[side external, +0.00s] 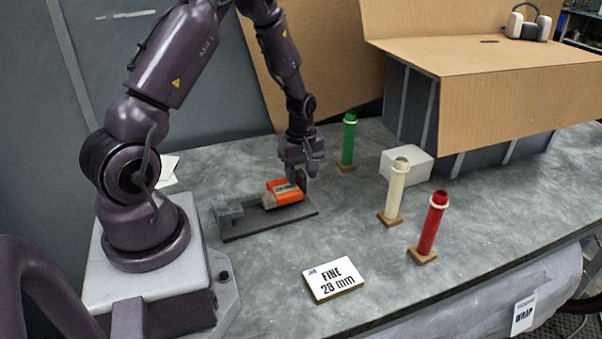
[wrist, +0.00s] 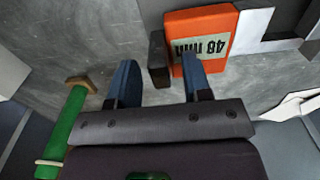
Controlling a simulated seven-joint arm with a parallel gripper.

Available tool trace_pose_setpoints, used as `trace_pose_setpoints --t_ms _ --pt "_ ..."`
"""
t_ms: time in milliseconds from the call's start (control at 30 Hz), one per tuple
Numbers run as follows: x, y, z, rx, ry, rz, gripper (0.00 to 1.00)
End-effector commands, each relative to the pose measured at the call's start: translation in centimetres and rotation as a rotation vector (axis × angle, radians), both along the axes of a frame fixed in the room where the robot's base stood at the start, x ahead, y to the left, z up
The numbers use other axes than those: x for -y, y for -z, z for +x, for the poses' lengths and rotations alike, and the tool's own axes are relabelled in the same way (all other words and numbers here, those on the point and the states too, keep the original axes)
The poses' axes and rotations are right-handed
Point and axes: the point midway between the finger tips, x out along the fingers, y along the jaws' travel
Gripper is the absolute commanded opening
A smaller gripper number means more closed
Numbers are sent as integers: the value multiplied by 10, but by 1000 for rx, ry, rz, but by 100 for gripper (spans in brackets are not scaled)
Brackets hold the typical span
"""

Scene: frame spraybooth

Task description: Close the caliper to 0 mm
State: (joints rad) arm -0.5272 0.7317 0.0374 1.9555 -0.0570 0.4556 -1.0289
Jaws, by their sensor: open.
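The caliper lies on the table on a dark flat base (side external: 250,228). Its grey fixed jaw (side external: 229,212) is at the left end. Its orange slider (side external: 284,190) is toward the right end, with a clear gap between it and the fixed jaw. In the wrist view the orange slider (wrist: 203,22) carries a display that reads upside down, apparently 48 mm. A dark upright tab (wrist: 158,60) stands beside the slider. My gripper (side external: 300,181) is open at the slider's right end. In the wrist view its blue fingertips (wrist: 159,72) lie on either side of the tab; contact cannot be told.
Green (side external: 348,140), cream (side external: 396,185) and red (side external: 432,222) tubes stand on small wooden bases to the right. A white box (side external: 406,164) sits behind the cream one. The table left of the card is clear.

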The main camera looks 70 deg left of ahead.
Motion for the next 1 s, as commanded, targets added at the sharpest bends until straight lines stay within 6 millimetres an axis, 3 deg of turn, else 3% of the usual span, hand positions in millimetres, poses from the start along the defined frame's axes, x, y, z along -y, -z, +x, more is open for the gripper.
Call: trace_pose_setpoints --t_ms 367,500,567,767,1000 --pt "0 5 0 1 0 0 42" --pt "0 5 0 0 0 0 10" --pt "0 5 0 0 0 0 0" --pt "0 5 -5 0 -2 0 0" --pt "3 5 -44 -2 -4 -1 0"
